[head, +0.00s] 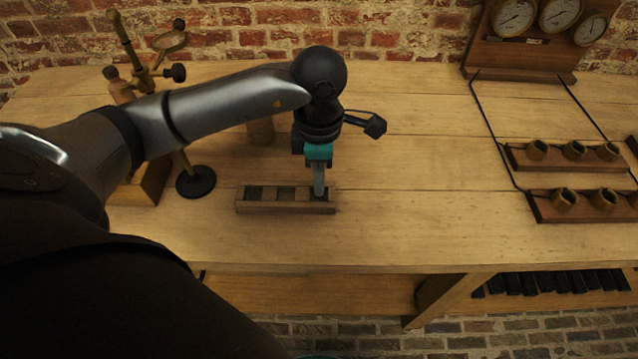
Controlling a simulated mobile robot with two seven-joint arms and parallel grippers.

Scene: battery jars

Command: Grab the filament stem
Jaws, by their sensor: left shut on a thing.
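My left gripper (319,192) points straight down at the right end of a small wooden rack (285,208) on the workbench. Its narrow grey fingers are together, with the tips at the rack's rightmost compartment. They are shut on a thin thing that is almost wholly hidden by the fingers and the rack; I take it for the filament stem. The rack's other compartments, to the left, look dark inside. My right gripper is not in view.
A brass stand with a round black base (196,182) rises left of the rack. A brown cylinder (261,132) stands behind it. Wooden holders with brass cups (563,200) and a gauge panel (520,45) are at right. The bench's middle (420,180) is clear.

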